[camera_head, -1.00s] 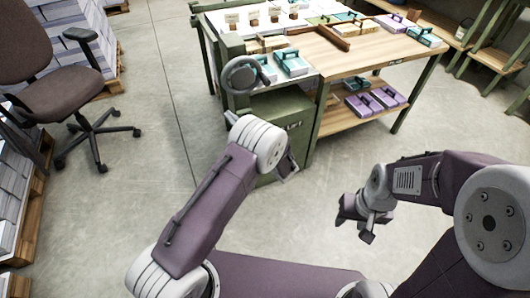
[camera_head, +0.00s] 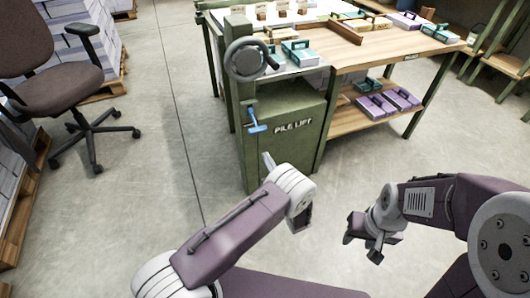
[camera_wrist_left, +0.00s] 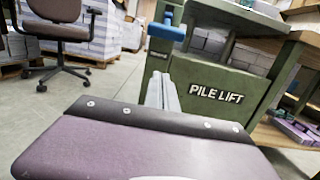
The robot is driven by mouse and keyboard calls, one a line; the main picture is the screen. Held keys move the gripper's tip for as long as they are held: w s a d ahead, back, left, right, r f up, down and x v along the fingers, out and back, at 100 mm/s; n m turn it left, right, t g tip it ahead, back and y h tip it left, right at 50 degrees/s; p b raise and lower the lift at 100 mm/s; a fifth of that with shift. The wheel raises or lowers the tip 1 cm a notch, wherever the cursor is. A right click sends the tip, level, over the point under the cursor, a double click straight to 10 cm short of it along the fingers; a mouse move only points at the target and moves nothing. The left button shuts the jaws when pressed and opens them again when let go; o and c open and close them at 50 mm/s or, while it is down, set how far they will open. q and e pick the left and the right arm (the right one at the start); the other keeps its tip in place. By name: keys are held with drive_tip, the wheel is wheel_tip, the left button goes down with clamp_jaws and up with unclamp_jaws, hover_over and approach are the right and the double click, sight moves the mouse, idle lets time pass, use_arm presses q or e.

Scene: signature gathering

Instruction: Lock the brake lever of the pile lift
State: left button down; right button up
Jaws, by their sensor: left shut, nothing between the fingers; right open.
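The pile lift (camera_head: 290,146) is a green cabinet with white "PILE LIFT" lettering; it also shows in the left wrist view (camera_wrist_left: 205,80). Its blue brake lever (camera_head: 257,122) is on the left part of the front, below the handwheel. The lever's blue handle (camera_wrist_left: 166,31) shows at the top of the left wrist view. My left gripper (camera_head: 267,160) is shut and empty, below the lever in the picture and apart from it. In the left wrist view its fingers (camera_wrist_left: 162,91) point up toward the handle. My right gripper (camera_head: 361,247) is open and empty over the floor.
A dark handwheel (camera_head: 252,59) is above the lever. A wooden table (camera_head: 380,48) with boxes stands to the right, with a lower shelf (camera_head: 352,118). An office chair (camera_head: 45,75) and paper stacks are at the left. The floor between is clear.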

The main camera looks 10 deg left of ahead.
sight(253, 119)
use_arm(q)
drive_tip(key=w+a+r+b, duration=0.3)
drive_tip(key=w+r, duration=0.1)
drive_tip(key=w, duration=0.1)
drive_tip(key=shift+w+a+r, duration=0.2)
drive_tip(key=shift+a, duration=0.2)
use_arm(e)
wheel_tip(253, 119, down, 4)
